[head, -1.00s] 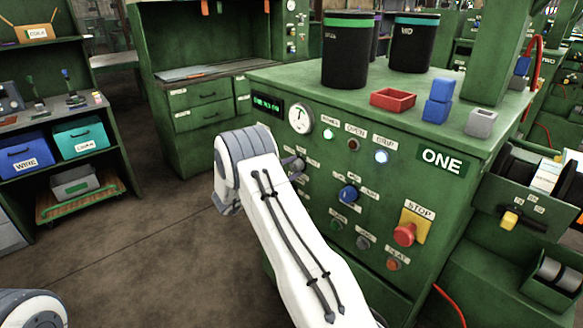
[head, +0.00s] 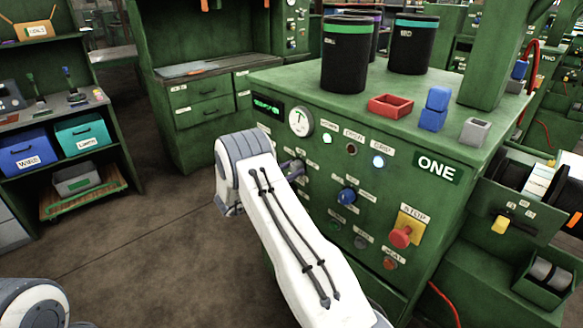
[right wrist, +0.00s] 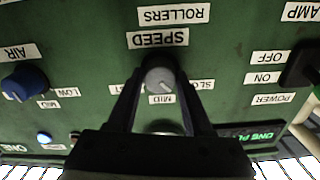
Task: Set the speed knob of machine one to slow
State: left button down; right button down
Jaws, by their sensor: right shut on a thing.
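The grey speed knob (right wrist: 160,79) sits under the SPEED label on the green front panel of machine one (head: 437,168). The right wrist view shows the panel upside down. My right gripper (right wrist: 163,84) is shut on the speed knob, with one dark finger on each side of it. A MID label lies just below the knob in that view, a partly hidden SLOW label to its right and a partly hidden FAST label to its left. I cannot tell surely where the knob's pointer mark points. In the head view my right arm covers most of the gripper. My left gripper is out of view.
A blue AIR knob (right wrist: 24,82) and a black POWER switch (right wrist: 302,66) flank the speed knob. A red stop button (head: 401,237) is lower on the panel. Black bins (head: 350,60), a red tray (head: 390,105) and blue blocks (head: 434,108) stand on top.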

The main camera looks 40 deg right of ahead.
jog(key=shift+n, duration=0.9)
jog(key=shift+f+p, duration=0.1)
jog(key=shift+p, duration=0.2)
jog(key=shift+c, duration=1.6)
grip_release()
jog(key=shift+a, duration=0.15)
jog(key=a+b, duration=0.1)
jog(key=a, duration=0.9)
jog(key=shift+s+a, duration=0.15)
jog(key=shift+s, duration=0.25)
